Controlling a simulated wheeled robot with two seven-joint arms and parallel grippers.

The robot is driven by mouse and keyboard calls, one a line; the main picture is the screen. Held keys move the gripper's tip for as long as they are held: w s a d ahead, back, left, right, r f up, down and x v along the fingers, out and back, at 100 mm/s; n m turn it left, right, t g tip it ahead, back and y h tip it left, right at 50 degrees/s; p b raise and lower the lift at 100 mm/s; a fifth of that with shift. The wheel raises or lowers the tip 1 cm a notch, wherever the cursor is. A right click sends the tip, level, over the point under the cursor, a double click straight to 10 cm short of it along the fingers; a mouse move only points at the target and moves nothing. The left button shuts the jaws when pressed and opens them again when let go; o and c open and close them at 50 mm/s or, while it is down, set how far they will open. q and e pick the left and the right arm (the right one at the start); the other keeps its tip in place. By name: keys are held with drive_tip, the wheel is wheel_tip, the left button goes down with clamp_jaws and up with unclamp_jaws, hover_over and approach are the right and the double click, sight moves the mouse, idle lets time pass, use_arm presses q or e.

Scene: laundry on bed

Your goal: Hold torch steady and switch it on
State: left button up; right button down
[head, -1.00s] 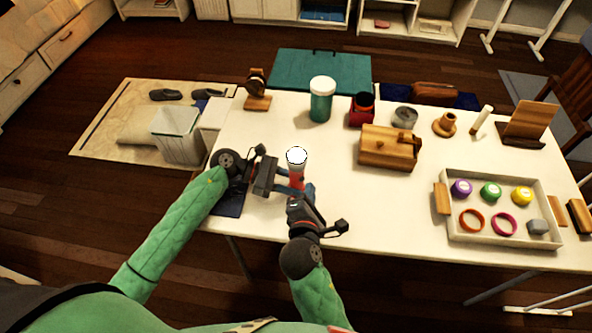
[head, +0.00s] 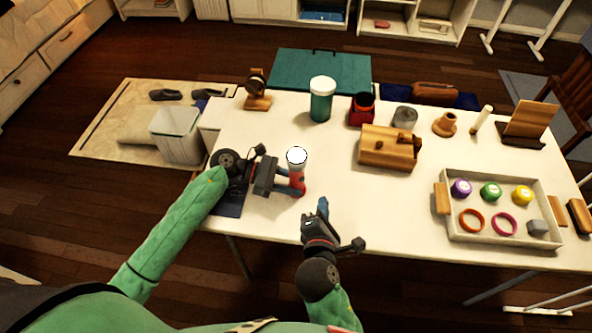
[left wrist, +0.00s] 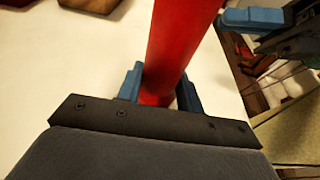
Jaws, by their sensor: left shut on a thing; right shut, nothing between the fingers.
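The red torch (head: 298,181) stands upright on the white table, its round head (head: 296,156) glowing bright white. My left gripper (head: 297,184) comes from the left and is shut around the torch's lower body. In the left wrist view the red torch body (left wrist: 178,45) sits between the two blue fingers (left wrist: 160,92). My right gripper (head: 322,208) is shut and empty, in front of the torch and to its right, apart from it. Its blue fingertip (left wrist: 250,18) also shows in the left wrist view. The torch's switch cannot be made out.
A teal jar (head: 321,105) stands behind the torch. A wooden box (head: 385,152) and a white tray (head: 448,224) with rings and coloured discs are to the right. A dark mat (head: 229,205) lies under my left wrist. The table between torch and tray is clear.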

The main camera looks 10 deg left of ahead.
use_arm(q)
drive_tip(key=shift+f, duration=0.2)
use_arm(e)
drive_tip(key=shift+s+d, duration=0.25)
drive_tip(key=shift+s, duration=0.05)
use_arm(q)
drive_tip(key=o, duration=0.8)
drive_tip(key=shift+o, duration=0.2)
drive_tip(key=shift+a+r, duration=0.1)
use_arm(e)
drive_tip(key=shift+w, duration=0.1)
